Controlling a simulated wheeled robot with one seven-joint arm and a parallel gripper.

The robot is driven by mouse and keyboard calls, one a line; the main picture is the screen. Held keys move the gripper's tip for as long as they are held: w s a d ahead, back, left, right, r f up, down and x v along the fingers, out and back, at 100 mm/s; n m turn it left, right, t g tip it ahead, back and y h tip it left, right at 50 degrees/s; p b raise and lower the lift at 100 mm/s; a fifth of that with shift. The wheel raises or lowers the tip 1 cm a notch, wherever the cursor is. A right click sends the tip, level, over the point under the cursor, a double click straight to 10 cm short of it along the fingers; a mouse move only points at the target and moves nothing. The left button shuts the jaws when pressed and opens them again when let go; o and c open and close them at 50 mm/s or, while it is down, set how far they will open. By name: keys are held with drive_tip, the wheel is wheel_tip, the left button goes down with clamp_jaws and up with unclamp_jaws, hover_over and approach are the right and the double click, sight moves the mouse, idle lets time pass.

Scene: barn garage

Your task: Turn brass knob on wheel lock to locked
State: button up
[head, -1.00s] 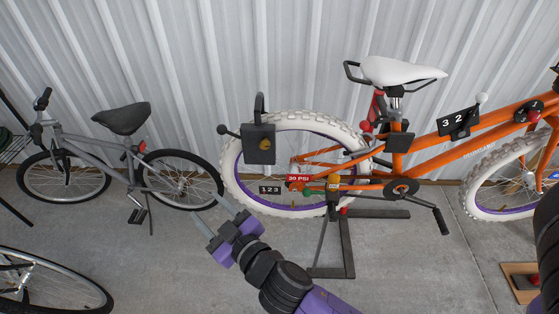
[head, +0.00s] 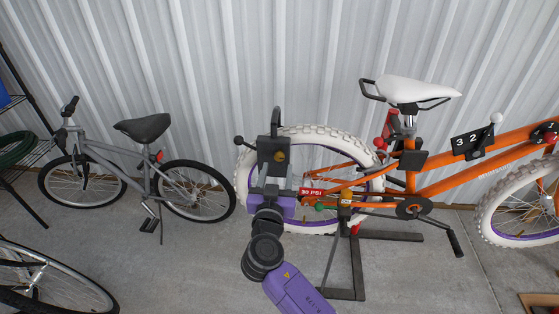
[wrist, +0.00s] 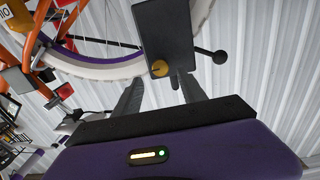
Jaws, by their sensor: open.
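The wheel lock is a black box (head: 274,150) with a shackle on top, mounted at the orange bike's rear wheel (head: 340,137). Its small round brass knob (head: 281,156) sits on the front face. In the wrist view the lock body (wrist: 165,35) is ahead of my fingers, and the brass knob (wrist: 160,68) lies near its edge, between the two finger directions. My gripper (wrist: 160,92) is open and empty, apart from the knob. In the head view my gripper (head: 271,190) is just below the lock; its fingers are hard to make out there.
A black ball-ended lever (head: 239,140) sticks out left of the lock. A red 30 PSI tag (head: 312,192) and a green knob (head: 320,208) are right of my gripper. A black stand (head: 360,262) holds the bike. A grey bike (head: 140,175) stands left. Open floor lies between.

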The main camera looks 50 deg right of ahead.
sight(279, 157)
drive_tip(key=shift+x, duration=2.25)
clamp_jaws()
